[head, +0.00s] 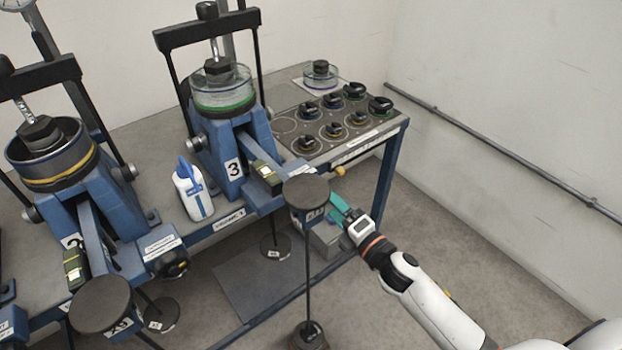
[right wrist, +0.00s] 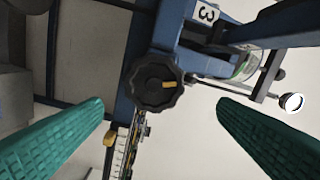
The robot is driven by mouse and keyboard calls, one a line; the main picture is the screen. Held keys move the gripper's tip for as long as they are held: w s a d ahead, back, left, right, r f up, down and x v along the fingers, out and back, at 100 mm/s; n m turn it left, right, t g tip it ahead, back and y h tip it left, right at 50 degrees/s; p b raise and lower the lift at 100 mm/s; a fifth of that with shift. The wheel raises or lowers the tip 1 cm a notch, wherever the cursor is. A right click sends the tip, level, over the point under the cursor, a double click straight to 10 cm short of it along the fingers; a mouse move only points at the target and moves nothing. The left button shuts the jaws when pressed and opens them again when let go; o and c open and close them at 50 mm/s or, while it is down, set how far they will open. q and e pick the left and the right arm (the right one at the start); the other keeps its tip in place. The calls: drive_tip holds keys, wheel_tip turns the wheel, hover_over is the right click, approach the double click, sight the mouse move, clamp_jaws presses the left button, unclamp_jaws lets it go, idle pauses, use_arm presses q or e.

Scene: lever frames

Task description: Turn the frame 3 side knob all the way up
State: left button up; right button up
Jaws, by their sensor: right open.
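Frame 3 (head: 220,150) is a blue lever frame with a "3" label, on the bench in the head view. Its side knob (right wrist: 155,82) is black and lobed with a yellow mark, seen face-on in the right wrist view. In the head view this knob is hidden, apparently behind the round hanger plate and my gripper. My right gripper (head: 341,207) has teal fingers and is beside the front end of frame 3. In the right wrist view its fingers (right wrist: 160,108) are open and empty, with the knob ahead between them, apart from both. My left gripper is not in view.
A dark round plate on a rod (head: 306,189) stands close left of my right gripper. A yellow-tipped handle (head: 339,171) sticks out nearby. Another lever frame (head: 60,165) and a white-blue bottle (head: 193,190) are left. Several black-knobbed weights sit on a tray (head: 385,134). Floor at right is clear.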

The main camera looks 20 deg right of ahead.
drive_tip(key=n, duration=0.1)
drive_tip(key=s+n, duration=0.1)
drive_tip(key=n, duration=0.1)
drive_tip(key=n+p, duration=0.1)
drive_tip(key=shift+s+f, duration=0.25)
drive_tip(key=shift+f, duration=0.05)
drive_tip(key=x, duration=0.9)
drive_tip(key=shift+w+a+f, duration=0.2)
drive_tip(key=shift+w+f, duration=0.05)
drive_tip(key=shift+w, duration=0.05)
drive_tip(key=shift+c, duration=0.3)
drive_tip(key=c, duration=1.2)
